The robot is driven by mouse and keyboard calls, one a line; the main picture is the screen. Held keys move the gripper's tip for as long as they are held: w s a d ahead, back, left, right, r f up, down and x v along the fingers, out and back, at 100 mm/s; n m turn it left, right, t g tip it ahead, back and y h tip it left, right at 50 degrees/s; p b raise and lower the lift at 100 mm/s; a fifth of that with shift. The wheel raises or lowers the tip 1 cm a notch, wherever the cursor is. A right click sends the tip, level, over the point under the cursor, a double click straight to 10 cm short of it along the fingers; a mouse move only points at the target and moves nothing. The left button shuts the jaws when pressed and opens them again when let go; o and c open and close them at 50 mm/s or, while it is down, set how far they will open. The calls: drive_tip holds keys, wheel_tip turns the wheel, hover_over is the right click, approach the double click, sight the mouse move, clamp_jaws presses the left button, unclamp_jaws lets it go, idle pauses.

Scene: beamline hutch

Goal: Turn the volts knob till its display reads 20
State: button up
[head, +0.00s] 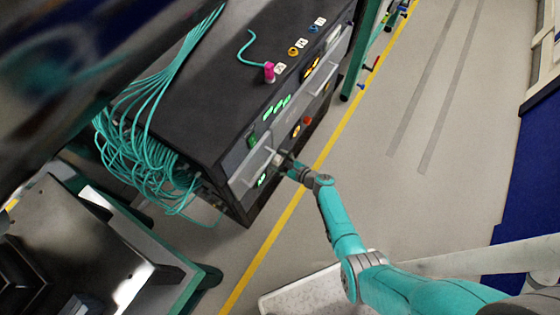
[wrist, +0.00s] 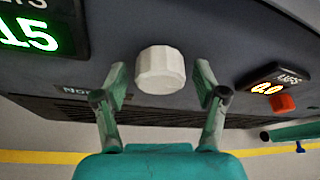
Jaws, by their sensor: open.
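The white faceted volts knob (wrist: 160,70) is on the dark panel in the middle of the wrist view. Left of it, a green display (wrist: 28,36) reads 15, under a partly cut-off label ending in "LTS". My gripper (wrist: 161,78) is open, with one finger on each side of the knob and a visible gap to each. In the head view my gripper (head: 284,160) reaches the front of the black rack unit (head: 205,115), near a small green display (head: 262,180). The gripper mostly hides the knob there.
Right of the knob are an amps display (wrist: 267,88) reading 0.0 and a red knob (wrist: 283,102). Teal cables (head: 130,130) hang in a dense bundle at the rack's left end. A yellow floor line (head: 270,240) runs past the rack; the floor to the right is clear.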

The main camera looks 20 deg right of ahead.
drive_tip(key=c, duration=1.1)
drive_tip(key=shift+m+g+y, duration=0.6)
drive_tip(key=shift+m+y, duration=0.2)
drive_tip(key=shift+m, duration=0.6)
drive_tip(key=shift+c, duration=0.2)
drive_tip(key=o, duration=1.1)
drive_tip(key=shift+o, duration=0.2)
drive_tip(key=v, duration=1.2)
